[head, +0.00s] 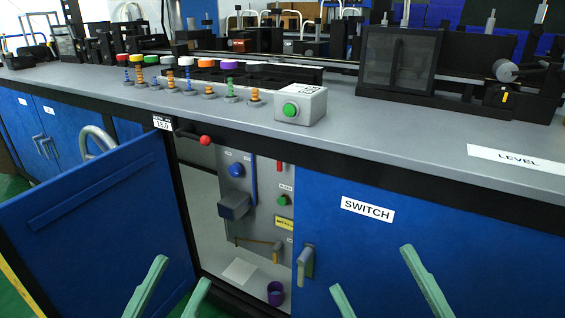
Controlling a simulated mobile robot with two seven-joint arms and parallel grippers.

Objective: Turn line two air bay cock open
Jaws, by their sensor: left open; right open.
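The open bay under the counter holds a grey panel (240,200) with several fittings. A brass-coloured lever (258,242) lies almost level low on the panel, with a thicker end at its right. A blue round knob (236,170), a green knob (283,201) and a yellow label (284,223) are also there. The small labels are too small to read, so I cannot confirm which fitting is the cock. My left gripper (182,270) is open and empty in front of the swung-open blue door. My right gripper (371,268) is open and empty before the SWITCH door.
The blue door (100,220) stands open at the left. A red ball-ended handle (205,140) juts out under the counter edge. A purple cup (275,293) and a pale sheet (240,271) lie on the bay floor. The SWITCH door (440,250) is shut.

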